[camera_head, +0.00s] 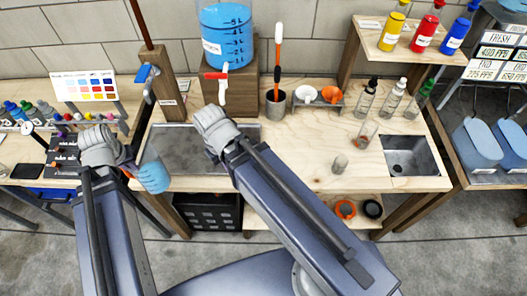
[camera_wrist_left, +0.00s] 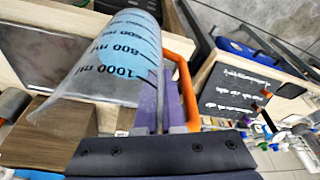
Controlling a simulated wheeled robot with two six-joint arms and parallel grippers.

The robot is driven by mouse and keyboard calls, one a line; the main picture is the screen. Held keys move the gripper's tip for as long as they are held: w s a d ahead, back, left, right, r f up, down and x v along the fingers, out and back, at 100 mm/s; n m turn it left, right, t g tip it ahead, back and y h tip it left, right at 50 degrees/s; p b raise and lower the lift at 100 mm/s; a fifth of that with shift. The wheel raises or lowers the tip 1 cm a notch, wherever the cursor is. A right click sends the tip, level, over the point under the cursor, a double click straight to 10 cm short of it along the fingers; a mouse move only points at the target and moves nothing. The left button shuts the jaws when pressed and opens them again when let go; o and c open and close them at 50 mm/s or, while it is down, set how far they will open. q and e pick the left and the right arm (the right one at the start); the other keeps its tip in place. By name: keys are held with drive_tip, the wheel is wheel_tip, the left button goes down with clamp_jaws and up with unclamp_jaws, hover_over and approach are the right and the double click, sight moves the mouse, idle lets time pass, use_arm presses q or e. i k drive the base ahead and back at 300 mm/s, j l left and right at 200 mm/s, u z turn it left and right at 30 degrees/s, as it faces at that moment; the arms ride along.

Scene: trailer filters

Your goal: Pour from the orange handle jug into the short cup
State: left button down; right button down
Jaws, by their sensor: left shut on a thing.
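The jug (camera_head: 153,177) holds blue liquid and hangs at the front left edge of the workbench. In the left wrist view the jug (camera_wrist_left: 115,65) looks tilted, with printed ml marks and an orange handle (camera_wrist_left: 183,75). My left gripper (camera_wrist_left: 168,105) is shut on that handle. A small short cup (camera_head: 340,164) stands on the bench right of centre, well to the right of the jug. A taller clear glass (camera_head: 366,132) stands behind it. My right gripper (camera_head: 210,120) is over the metal tray, below the dispenser tap; its fingers are not clear.
A large blue-filled dispenser (camera_head: 226,38) with a red tap stands on a wooden block (camera_head: 243,95). Clear bottles (camera_head: 390,101) and a metal sink (camera_head: 411,157) are at the right. A grey holder (camera_head: 275,106) stands at the back.

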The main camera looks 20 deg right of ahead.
sight(341, 161)
drive_tip(key=k, duration=0.4)
drive_tip(key=z, duration=2.9)
drive_tip(key=k+j, duration=0.7)
drive_tip(key=k, duration=0.2)
drive_tip(key=i, duration=0.5)
